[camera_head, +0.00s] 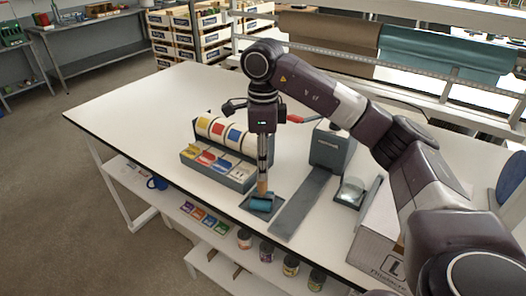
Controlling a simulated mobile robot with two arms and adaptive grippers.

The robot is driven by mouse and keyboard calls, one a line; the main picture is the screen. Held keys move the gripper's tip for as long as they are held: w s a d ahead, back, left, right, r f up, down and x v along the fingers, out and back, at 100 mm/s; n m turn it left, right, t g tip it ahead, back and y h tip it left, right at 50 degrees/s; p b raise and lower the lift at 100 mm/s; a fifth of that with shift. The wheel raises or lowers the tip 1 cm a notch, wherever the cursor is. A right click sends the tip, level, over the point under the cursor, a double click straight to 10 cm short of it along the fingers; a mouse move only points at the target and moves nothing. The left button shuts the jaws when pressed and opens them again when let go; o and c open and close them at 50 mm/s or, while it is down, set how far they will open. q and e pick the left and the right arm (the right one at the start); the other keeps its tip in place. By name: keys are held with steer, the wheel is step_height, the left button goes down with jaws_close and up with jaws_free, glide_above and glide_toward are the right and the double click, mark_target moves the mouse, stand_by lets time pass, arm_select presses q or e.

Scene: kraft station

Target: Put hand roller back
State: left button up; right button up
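The hand roller (261,204) has a blue roller and a short tan handle that points up. It is at the small dark tray (251,209) near the table's front edge. I cannot tell whether it touches the tray. My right gripper (262,182) points straight down over it, with its fingertips at the handle's upper part. The fingers show edge-on, so their gap is hidden, but the upright handle appears held between them. My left gripper is out of view.
A grey rack (232,172) with coloured cards and rolls stands close left of the gripper. A long grey plate (302,203) and a grey box-shaped device (329,148) are to its right. A carton (376,243) stands at the right. The table's left part is clear.

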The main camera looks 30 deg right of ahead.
step_height(320, 180, up, 6)
steer(key=shift+f+p, duration=0.1)
steer(key=shift+p, duration=0.25)
stand_by(0.5)
